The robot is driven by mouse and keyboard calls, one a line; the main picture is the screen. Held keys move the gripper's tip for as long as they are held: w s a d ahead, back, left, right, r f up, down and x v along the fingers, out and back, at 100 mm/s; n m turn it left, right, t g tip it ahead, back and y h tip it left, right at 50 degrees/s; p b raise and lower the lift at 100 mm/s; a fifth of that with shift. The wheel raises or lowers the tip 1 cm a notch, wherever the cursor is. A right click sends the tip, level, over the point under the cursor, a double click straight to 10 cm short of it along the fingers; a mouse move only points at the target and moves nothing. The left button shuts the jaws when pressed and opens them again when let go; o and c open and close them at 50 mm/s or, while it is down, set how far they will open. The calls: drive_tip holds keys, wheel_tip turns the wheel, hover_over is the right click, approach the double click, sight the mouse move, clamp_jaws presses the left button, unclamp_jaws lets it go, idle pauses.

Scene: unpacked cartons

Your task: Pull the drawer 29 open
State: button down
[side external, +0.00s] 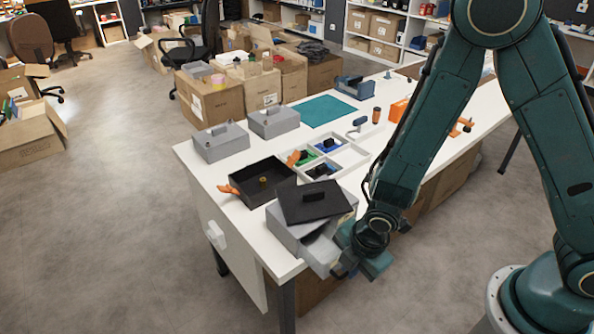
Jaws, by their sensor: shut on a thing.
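A grey drawer box (287,232) stands near the table's front corner. Its drawer (318,254) sticks out toward the front right, and part of its pale inside shows. The number 29 cannot be read. My gripper (343,266) is at the outer end of the drawer, shut on what seems to be its front or handle. The exact contact is hidden by the gripper and wrist. A flat black lid with a raised knob (312,203) lies tilted on top of the box.
An open black box (262,183) is just behind, with orange-handled tools near it. A white divided tray (350,157), two grey lidded boxes (221,146) and a teal mat (321,110) lie farther back. The white table's (193,162) edge is close to the drawer.

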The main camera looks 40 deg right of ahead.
drive_tip(key=c, duration=1.8)
unclamp_jaws()
drive_tip(key=shift+r, duration=0.2)
wheel_tip(320, 180, up, 13)
drive_tip(key=s, duration=0.2)
drive_tip(key=shift+s, duration=0.35)
drive_tip(key=shift+r, duration=0.15)
